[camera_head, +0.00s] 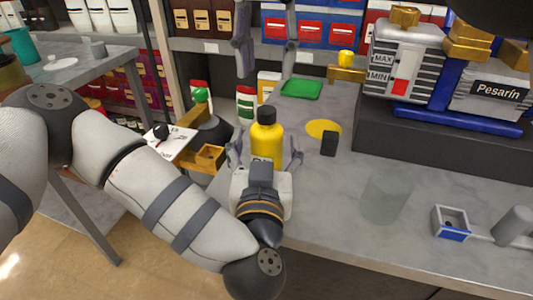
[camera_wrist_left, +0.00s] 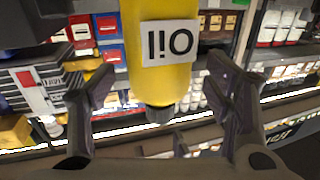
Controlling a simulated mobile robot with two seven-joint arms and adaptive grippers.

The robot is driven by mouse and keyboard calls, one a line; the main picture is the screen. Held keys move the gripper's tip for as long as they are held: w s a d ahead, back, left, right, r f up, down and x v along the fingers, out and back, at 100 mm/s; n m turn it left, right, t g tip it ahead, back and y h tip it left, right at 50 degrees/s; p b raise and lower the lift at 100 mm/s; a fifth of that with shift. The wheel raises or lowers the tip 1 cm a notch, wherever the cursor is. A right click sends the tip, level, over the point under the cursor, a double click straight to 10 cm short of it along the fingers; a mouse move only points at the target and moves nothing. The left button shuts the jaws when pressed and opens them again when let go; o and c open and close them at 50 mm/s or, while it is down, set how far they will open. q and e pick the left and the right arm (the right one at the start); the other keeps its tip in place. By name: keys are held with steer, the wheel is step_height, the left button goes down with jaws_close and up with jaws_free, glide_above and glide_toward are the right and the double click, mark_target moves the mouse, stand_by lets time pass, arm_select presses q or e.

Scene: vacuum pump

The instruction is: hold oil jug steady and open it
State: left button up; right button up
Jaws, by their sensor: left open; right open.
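The oil jug (camera_head: 267,143) is yellow with a black cap (camera_head: 267,115) and stands upright on the grey table. In the left wrist view the jug (camera_wrist_left: 160,80) appears upside down, with a white label reading OIL and the cap in place. My left gripper (camera_head: 267,150) is open, with one finger on either side of the jug; I cannot tell whether they touch it. My right gripper (camera_head: 266,72) is open and empty, its fingers pointing down above and behind the jug. Its upper part is out of view.
A small black block (camera_head: 329,144) and a yellow disc (camera_head: 323,128) lie right of the jug. A green tray (camera_head: 301,89) is behind it. A pump (camera_head: 405,65) stands on a dark block at the right. A glass (camera_head: 386,200) stands nearer the front.

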arm_select(q)
steer(key=shift+w, duration=1.35)
steer(key=shift+c, duration=0.6)
